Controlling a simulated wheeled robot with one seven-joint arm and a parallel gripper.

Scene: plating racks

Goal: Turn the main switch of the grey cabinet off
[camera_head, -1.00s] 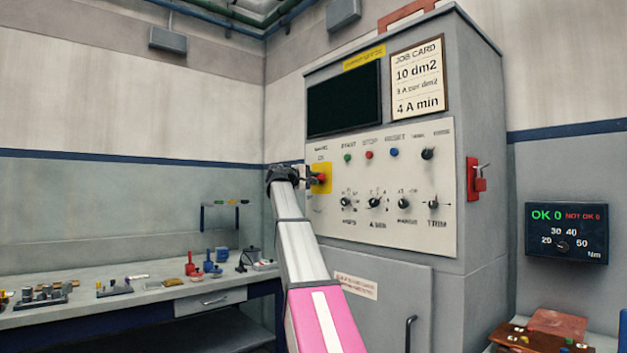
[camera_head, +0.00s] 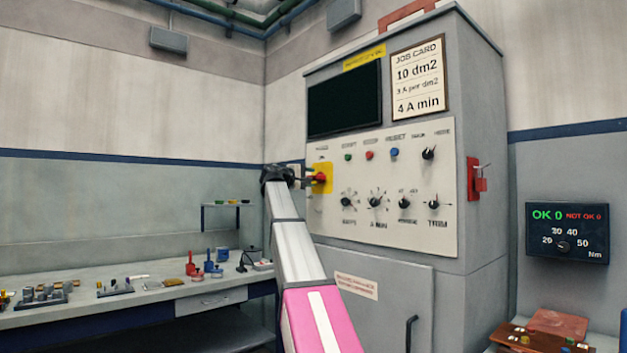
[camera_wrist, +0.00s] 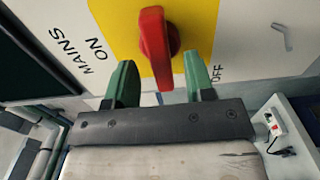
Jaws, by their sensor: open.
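The grey cabinet (camera_head: 472,130) stands at centre right in the head view. Its main switch is a red knob on a yellow plate (camera_head: 328,170) at the left of the white panel. In the wrist view the red knob (camera_wrist: 155,45) stands out from the yellow plate (camera_wrist: 195,30), with "MAINS ON" printed on the left and "OFF" on the right. The knob's grip points between the two words, down in the picture. My gripper (camera_wrist: 160,82) is open, with one green finger on each side of the knob's lower end, not visibly touching it. It also shows in the head view (camera_head: 306,178).
The panel (camera_head: 385,225) holds buttons and several black dials close to the switch. A red box (camera_head: 477,178) is on the cabinet's side. A workbench (camera_head: 150,298) with small parts stands on the left. A torque display (camera_head: 567,232) hangs on the right.

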